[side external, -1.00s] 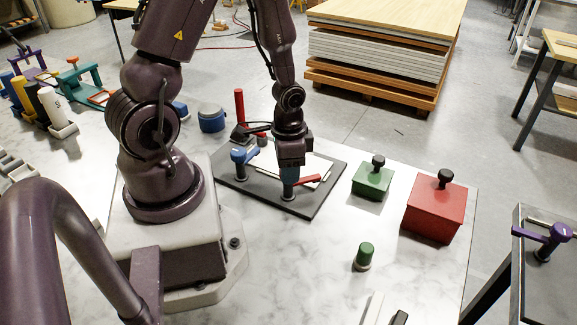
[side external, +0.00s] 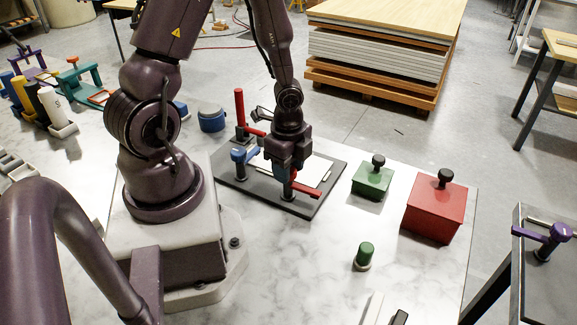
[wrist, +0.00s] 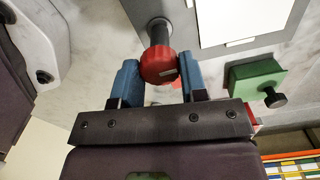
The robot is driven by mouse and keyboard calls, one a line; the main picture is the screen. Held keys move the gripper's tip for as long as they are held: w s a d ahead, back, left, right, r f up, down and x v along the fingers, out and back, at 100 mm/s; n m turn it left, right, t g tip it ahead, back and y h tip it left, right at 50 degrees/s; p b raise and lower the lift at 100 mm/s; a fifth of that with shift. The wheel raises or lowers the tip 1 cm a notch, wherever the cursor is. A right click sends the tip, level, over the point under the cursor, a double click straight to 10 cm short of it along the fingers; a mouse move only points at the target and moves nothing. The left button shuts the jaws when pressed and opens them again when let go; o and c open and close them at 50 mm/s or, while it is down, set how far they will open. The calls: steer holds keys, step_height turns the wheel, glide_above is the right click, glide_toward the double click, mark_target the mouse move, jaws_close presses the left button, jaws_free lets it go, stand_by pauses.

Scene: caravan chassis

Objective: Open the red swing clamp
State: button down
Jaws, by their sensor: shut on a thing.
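The red swing clamp (side external: 308,191) stands on a post at the front edge of the dark plate (side external: 320,207). Its red arm points to the right in the side view, toward the plate's front right edge. The wrist view shows its red round head (wrist: 158,67) on a grey post (wrist: 158,32). My gripper (side external: 285,177) is down over the clamp. Its blue fingers (wrist: 158,82) stand on either side of the red part, shut on it. My gripper hides part of the clamp in the side view.
A blue swing clamp (side external: 240,158) stands left of my gripper, and a red upright handle (side external: 239,107) behind. A white sheet (side external: 312,172) lies on the plate. A green box (side external: 372,182) and a red box (side external: 435,212) stand to the right, with a green knob (side external: 365,255) in front.

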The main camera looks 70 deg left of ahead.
steer(key=shift+m, duration=0.4)
steer(key=c, duration=0.7)
jaws_free()
steer(key=shift+o, duration=0.2)
step_height(320, 180, up, 13)
stand_by(0.3)
